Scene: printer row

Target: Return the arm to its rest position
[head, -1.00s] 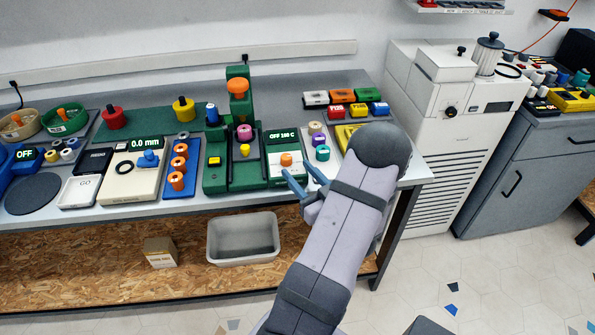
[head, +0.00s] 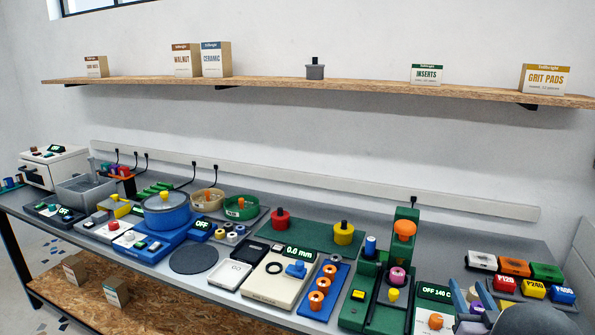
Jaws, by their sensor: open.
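My gripper (head: 478,308) shows only in part at the bottom right, in front of the bench's right end. Its blue-grey fingers are apart, and I see nothing held between them. The rounded dark grey end of my arm (head: 542,319) is beside it, cut off by the bottom edge. The rest of my arm is out of view. The fingers are near the white panel with an orange knob (head: 435,321) and a display reading OFF 140 C. Whether they touch anything there I cannot tell.
The green press (head: 404,262) with an orange top stands left of my gripper. Coloured labelled cartridges (head: 514,267) lie behind my arm. Left along the bench are a blue pot (head: 167,217) and a grey disc (head: 194,259). A wall shelf (head: 300,88) holds several boxes.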

